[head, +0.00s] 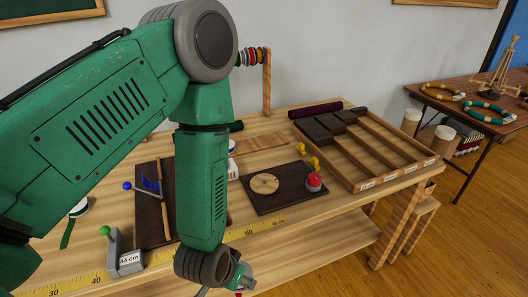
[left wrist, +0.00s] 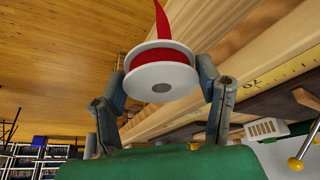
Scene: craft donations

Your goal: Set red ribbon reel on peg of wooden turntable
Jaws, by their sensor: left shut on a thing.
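The red ribbon reel (left wrist: 165,75) has white flanges and fills the middle of the left wrist view, with a loose red tail rising from it. My left gripper (left wrist: 162,82) is shut on the reel, one finger on each side. In the head view my left gripper (head: 240,279) is at the bottom edge, in front of the bench, and mostly hides the reel. The wooden turntable (head: 265,184) is a pale round disc on a dark board, farther back and apart from the gripper. I cannot make out its peg clearly. My right gripper is not in view.
A red-domed button (head: 314,180) stands right of the turntable, with yellow pieces (head: 315,162) behind it. A wooden divided tray (head: 372,145) is at the right. A measuring tape (head: 265,225) runs along the front edge. A post with several reels (head: 266,80) stands at the back.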

